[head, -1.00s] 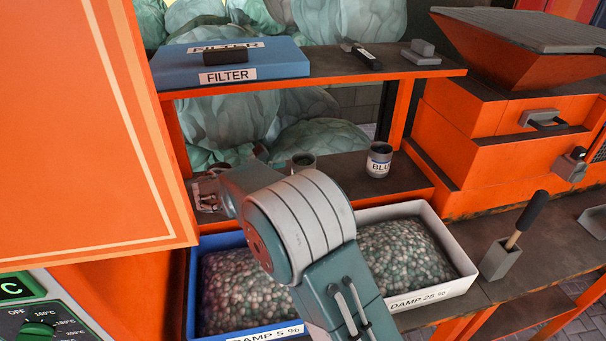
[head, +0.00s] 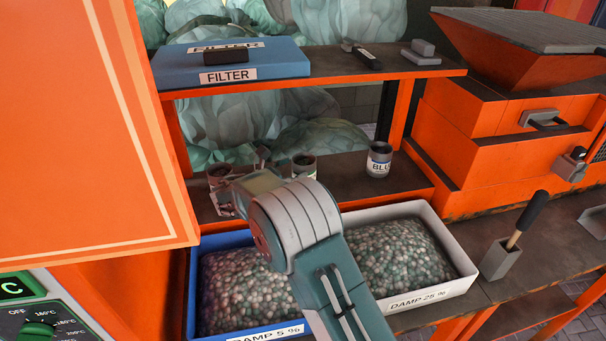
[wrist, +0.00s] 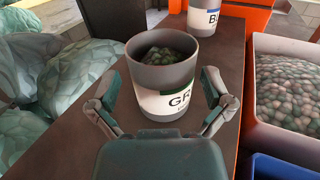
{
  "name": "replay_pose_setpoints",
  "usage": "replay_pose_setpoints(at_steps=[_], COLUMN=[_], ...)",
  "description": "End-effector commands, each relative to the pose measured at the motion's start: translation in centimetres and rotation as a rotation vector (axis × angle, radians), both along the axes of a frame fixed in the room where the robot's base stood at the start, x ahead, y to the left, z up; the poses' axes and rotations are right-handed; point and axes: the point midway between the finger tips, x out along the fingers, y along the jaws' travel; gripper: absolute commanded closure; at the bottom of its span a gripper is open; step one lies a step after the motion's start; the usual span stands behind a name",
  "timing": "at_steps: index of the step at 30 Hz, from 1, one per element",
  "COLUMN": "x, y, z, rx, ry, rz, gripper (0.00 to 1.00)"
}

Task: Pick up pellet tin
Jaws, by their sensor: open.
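A grey tin (wrist: 163,75) with a white label reading "GR" and a green band stands upright on the middle shelf, filled with green pellets. It also shows in the head view (head: 304,166), partly behind my arm. My gripper (wrist: 163,95) is open, with one finger on either side of the tin's near part. Whether the fingers touch it, I cannot tell. In the head view my gripper is mostly hidden behind my wrist. A tin labelled "BLU" (head: 379,160) stands to the right, and it shows at the top of the wrist view (wrist: 206,16). Another tin (head: 219,176) stands at the left.
A blue tray (head: 193,290) labelled "DAMP 5 %" and a white tray (head: 458,285) labelled "DAMP 25 %" hold pellets below the shelf. An upper shelf (head: 335,70) with a blue filter box (head: 175,68) overhangs. An orange cabinet (head: 80,130) stands close at left.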

Motion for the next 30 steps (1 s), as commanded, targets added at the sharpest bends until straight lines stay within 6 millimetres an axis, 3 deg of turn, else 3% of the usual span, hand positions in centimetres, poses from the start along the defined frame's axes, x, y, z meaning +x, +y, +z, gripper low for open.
replay_pose_setpoints(at_steps=[4, 11, 12, 16, 30], x=[1.4, 1.6, 1.6, 1.6, 1.6], y=[-2.0, -2.3, -2.3, -2.2, -2.2], z=[0.0, 0.0, 0.0, 0.0, 0.7], rx=[0.001, 0.000, 0.000, 0.000, 0.002], ry=[0.001, 0.000, 0.000, 0.000, -0.002], rz=[-0.002, 0.000, 0.000, 0.000, 0.000], gripper=[0.00, 0.00, 0.05, 0.62, 0.64])
